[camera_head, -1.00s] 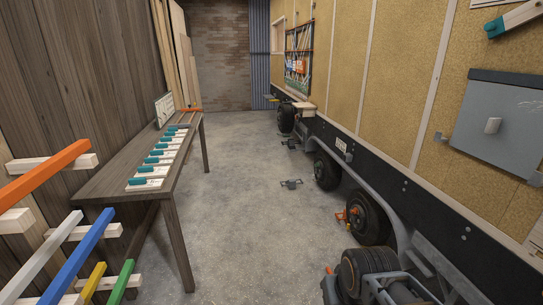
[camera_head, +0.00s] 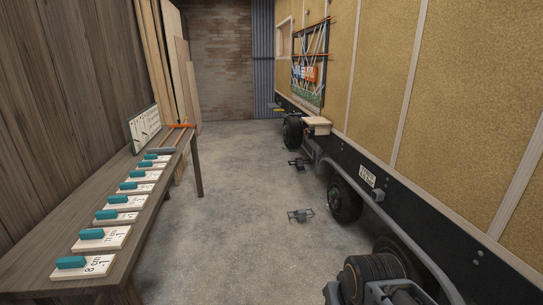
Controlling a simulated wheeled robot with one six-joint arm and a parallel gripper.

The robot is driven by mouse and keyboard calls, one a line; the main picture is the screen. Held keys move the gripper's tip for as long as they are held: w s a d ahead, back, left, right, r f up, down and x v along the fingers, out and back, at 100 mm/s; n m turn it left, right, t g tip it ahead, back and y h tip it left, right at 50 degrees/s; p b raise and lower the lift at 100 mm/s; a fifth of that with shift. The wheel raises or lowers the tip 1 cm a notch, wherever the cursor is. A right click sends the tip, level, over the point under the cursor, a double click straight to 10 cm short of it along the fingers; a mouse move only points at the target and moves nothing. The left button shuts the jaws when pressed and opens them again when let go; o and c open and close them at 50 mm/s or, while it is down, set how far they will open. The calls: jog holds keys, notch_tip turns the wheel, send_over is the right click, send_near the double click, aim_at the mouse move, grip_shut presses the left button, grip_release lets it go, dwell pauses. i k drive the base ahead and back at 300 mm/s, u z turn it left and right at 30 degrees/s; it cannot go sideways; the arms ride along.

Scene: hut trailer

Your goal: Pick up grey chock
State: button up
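Two small grey frame-like objects lie on the concrete floor left of the trailer's wheels. The nearer grey object (camera_head: 300,215) lies beside a dark wheel (camera_head: 344,200). The farther grey object (camera_head: 299,163) lies further down the aisle, near the far wheel (camera_head: 293,132). They may be grey chocks, but they are too small to tell for sure. Part of my own arm shows at the bottom right. I cannot make out my gripper's fingers, and nothing is seen held.
A wooden table (camera_head: 150,220) with several teal-topped numbered cards (camera_head: 100,238) runs along the left. The trailer (camera_head: 430,120) fills the right side, with a step (camera_head: 317,124) jutting out. The concrete aisle (camera_head: 225,230) between them is mostly clear.

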aim_at(300, 215)
jog(key=i, duration=4.55)
jog(key=u, duration=0.05)
